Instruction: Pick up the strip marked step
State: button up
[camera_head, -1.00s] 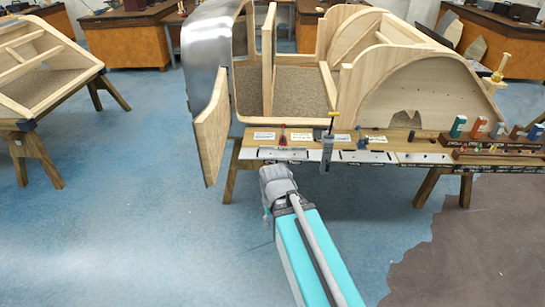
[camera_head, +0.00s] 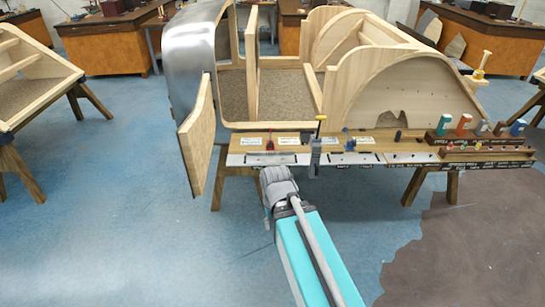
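Pale flat strips lie along the front of a wooden work board: a left one (camera_head: 250,159), a middle one (camera_head: 350,158) and a right one (camera_head: 418,158). Their markings are too small to read, so I cannot tell which is marked step. My gripper (camera_head: 276,180) is at the end of my teal arm, just in front of the board and below the left strip in the picture. It shows from behind; its fingers are hidden, and no held object is visible.
A grey clamp with a yellow top (camera_head: 316,150) stands on the board, between a red tool (camera_head: 270,143) and a blue tool (camera_head: 348,141). Coloured containers (camera_head: 463,124) stand at the right. A wooden body frame (camera_head: 415,95) rises behind.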

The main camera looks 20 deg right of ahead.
aim_at(274, 157)
jog(key=i, duration=0.85)
jog(key=u, duration=0.05)
